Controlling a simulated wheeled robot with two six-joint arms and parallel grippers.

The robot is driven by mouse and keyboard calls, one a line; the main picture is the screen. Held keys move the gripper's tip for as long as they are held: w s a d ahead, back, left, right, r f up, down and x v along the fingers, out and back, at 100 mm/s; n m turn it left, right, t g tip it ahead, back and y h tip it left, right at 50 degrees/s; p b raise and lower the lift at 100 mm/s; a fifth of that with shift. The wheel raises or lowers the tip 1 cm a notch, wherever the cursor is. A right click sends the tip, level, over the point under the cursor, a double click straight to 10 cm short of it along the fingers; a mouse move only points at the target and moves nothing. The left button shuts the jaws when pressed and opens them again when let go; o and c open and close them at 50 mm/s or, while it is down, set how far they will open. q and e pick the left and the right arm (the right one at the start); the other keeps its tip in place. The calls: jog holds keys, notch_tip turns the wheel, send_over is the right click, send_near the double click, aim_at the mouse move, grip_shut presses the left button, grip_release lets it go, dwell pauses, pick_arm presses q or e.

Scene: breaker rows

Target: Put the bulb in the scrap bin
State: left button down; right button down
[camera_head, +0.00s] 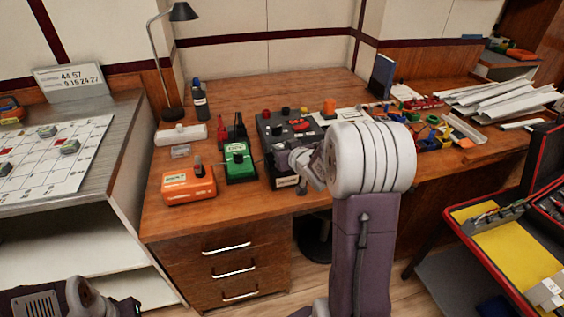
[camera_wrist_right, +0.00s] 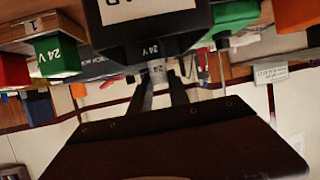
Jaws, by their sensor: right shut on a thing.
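My right gripper (camera_head: 296,158) is at the near side of a black box (camera_head: 285,176) on the desk. In the right wrist view my gripper (camera_wrist_right: 158,80) is shut on a small pale piece marked 24, likely the bulb (camera_wrist_right: 157,70). The arm hides part of this in the head view. My left arm shows at the lower left; its fingers cannot be made out. I cannot identify the scrap bin.
A green box (camera_head: 240,164) and an orange box (camera_head: 188,186) stand left of the black box. A lamp (camera_head: 170,60) and a dark bottle (camera_head: 200,102) stand behind. Coloured parts (camera_head: 432,132) crowd the desk's right. A red case (camera_head: 500,245) with a yellow lining is at the right.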

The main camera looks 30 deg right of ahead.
notch_tip(320, 180, down, 4)
jog(key=shift+f+b, duration=0.1)
jog(key=shift+b, duration=1.1)
jog(key=c, duration=1.5)
grip_release()
